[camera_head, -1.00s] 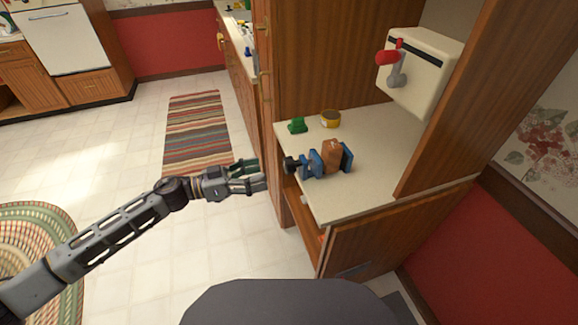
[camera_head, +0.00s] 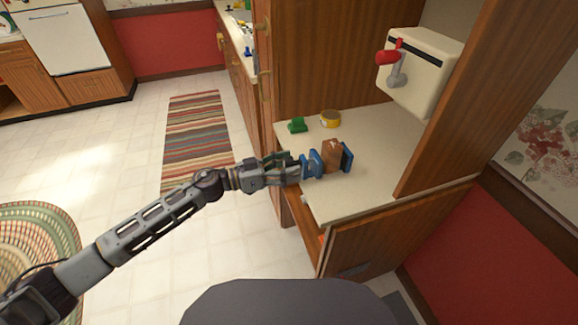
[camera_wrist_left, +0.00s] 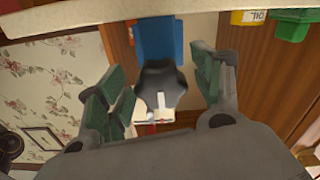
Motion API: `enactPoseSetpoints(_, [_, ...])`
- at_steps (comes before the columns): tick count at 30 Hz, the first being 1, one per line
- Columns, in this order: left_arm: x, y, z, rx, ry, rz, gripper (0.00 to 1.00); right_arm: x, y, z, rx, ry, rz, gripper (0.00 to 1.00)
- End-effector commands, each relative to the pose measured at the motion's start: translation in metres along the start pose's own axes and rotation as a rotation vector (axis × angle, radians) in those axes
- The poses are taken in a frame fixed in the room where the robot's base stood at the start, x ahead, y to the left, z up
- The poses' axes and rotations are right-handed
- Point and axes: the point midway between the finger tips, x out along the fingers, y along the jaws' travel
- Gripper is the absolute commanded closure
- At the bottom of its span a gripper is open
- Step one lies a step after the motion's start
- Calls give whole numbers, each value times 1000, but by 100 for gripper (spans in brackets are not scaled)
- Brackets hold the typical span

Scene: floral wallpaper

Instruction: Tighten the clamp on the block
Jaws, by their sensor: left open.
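The blue clamp (camera_head: 314,162) sits on the counter near its front left edge, with the brown block (camera_head: 332,157) between its blue jaws. Its dark knob is hidden by my gripper in the head view. In the left wrist view, the black lobed knob (camera_wrist_left: 161,86) shows in front of the blue clamp body (camera_wrist_left: 158,40). My left gripper (camera_head: 291,168) is open at the knob's end of the clamp. Its green-padded fingers (camera_wrist_left: 160,92) stand on either side of the knob, with gaps visible. My right gripper is not in view.
The counter (camera_head: 375,150) also holds a green object (camera_head: 297,126) and a yellow tin (camera_head: 330,119) behind the clamp. A cream wall box with a red-handled crank (camera_head: 388,57) hangs above. A tall wooden panel (camera_head: 490,85) bounds the counter on the right.

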Motion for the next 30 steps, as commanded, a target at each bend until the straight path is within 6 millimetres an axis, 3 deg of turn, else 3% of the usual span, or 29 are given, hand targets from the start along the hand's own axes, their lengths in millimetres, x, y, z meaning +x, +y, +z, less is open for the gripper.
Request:
enactPoseSetpoints(12, [5, 0, -1, 1, 1, 0, 34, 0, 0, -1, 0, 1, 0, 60])
enactPoseSetpoints(23, [4, 0, -1, 1, 1, 0, 79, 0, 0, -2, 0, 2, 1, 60])
enactPoseSetpoints(30, [4, 0, -1, 9, 1, 0, 80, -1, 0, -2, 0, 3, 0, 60])
